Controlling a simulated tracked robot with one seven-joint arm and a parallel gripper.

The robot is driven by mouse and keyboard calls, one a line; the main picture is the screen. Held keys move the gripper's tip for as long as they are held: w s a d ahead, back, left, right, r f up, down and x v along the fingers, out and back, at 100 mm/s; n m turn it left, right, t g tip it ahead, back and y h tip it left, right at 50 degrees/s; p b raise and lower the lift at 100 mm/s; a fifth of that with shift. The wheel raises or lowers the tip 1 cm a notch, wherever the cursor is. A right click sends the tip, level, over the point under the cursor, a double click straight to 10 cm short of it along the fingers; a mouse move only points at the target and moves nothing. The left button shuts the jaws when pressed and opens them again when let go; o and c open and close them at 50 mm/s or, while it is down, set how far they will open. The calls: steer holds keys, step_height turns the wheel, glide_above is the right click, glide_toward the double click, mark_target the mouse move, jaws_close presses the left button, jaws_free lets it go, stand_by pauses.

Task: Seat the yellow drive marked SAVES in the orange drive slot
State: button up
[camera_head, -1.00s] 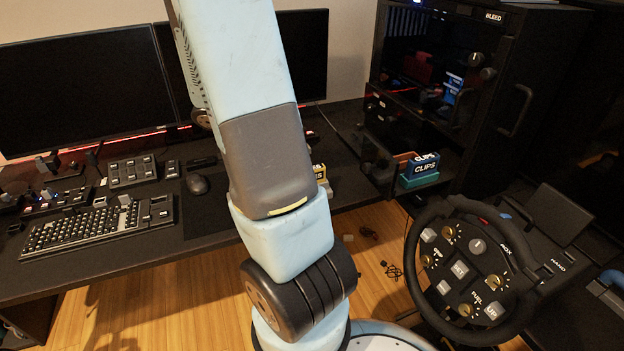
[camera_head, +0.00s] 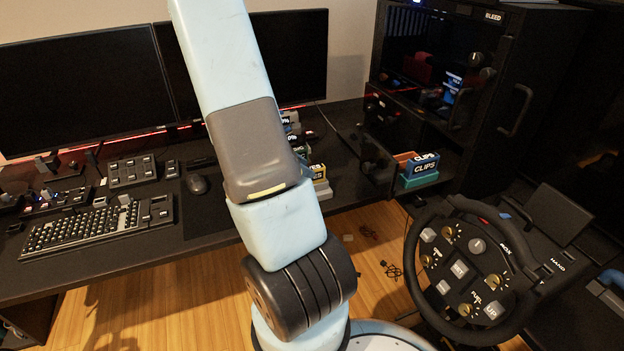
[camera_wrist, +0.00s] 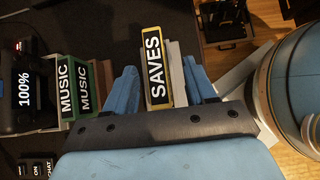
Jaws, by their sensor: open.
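The yellow-edged drive marked SAVES (camera_wrist: 156,72) stands upright in the wrist view, its black label facing the camera. My gripper (camera_wrist: 160,66) is open, with one blue finger on each side of this drive; I cannot tell whether either finger touches it. In the head view a yellow part of the drive (camera_head: 318,171) shows just right of my arm, which hides the rest and my gripper. An orange slot (camera_head: 403,157) shows in the head view beside the blue drive marked CLIPS (camera_head: 420,168), partly hidden by it.
Green drives marked MUSIC (camera_wrist: 66,88) stand left of the gripper in the wrist view, near a 100% display (camera_wrist: 25,88). A black cabinet (camera_head: 440,70) and steering wheel (camera_head: 465,270) are on the right. A keyboard (camera_head: 85,230) and monitors (camera_head: 85,90) are on the left.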

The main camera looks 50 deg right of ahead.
steer(key=shift+x, duration=2.55)
steer(key=shift+w+d+r, duration=0.1)
steer(key=shift+d, duration=0.05)
steer(key=shift+c, duration=0.2)
jaws_close()
